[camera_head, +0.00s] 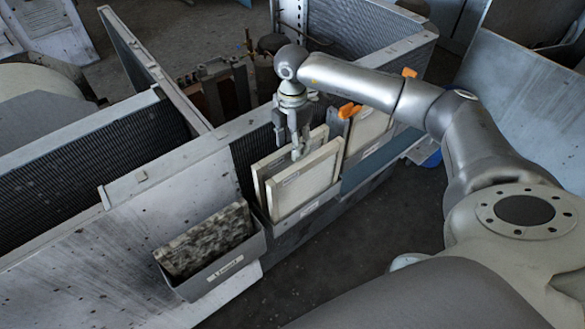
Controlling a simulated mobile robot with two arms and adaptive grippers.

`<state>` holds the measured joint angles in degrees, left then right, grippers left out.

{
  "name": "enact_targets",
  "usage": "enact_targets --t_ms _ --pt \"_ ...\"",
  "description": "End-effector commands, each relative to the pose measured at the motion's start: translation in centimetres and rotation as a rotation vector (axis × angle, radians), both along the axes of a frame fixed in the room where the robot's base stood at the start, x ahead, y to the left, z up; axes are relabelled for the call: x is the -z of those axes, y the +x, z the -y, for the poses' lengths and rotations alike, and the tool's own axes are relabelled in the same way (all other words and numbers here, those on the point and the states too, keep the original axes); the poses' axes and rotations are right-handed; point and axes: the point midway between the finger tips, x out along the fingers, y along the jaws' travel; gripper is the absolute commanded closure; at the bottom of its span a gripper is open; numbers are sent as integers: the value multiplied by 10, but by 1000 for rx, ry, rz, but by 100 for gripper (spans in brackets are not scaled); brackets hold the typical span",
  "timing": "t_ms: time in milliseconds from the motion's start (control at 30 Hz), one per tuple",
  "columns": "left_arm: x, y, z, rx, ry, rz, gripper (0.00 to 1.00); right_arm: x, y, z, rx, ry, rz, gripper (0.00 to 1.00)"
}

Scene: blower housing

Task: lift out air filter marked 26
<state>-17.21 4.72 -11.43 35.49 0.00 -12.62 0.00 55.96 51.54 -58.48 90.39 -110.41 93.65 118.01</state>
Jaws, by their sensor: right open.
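My right gripper (296,150) points down at the top edges of two pale framed air filters. It is open. The front filter (306,182) stands upright in a holder, with a second filter (272,163) close behind it. The fingertips are at the top of this pair; I cannot tell whether they touch a frame. Another pale filter (368,128) stands farther right, partly hidden by my arm. The small labels are too small to read, so I cannot tell which filter is marked 26. My left gripper is not in view.
A grey labelled bin (222,277) at lower left holds a dirty, mottled filter (206,240). Metal housing walls (165,85) rise behind and left of the filters. Orange handles (349,110) show near my forearm. Dark floor (400,215) lies open in front of the holder.

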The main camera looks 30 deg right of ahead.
Motion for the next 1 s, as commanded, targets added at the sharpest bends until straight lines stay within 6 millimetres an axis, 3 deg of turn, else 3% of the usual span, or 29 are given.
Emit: enact_targets --t_ms 267,533,833,1000 --pt "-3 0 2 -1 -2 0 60 22 0 0 0 1 -1 55" --pt "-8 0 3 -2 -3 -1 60 59 0 -1 -1 1 -1 55" --pt "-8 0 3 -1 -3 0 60 65 0 0 -1 1 1 55" --pt "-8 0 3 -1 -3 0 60 64 0 0 -1 1 1 77"
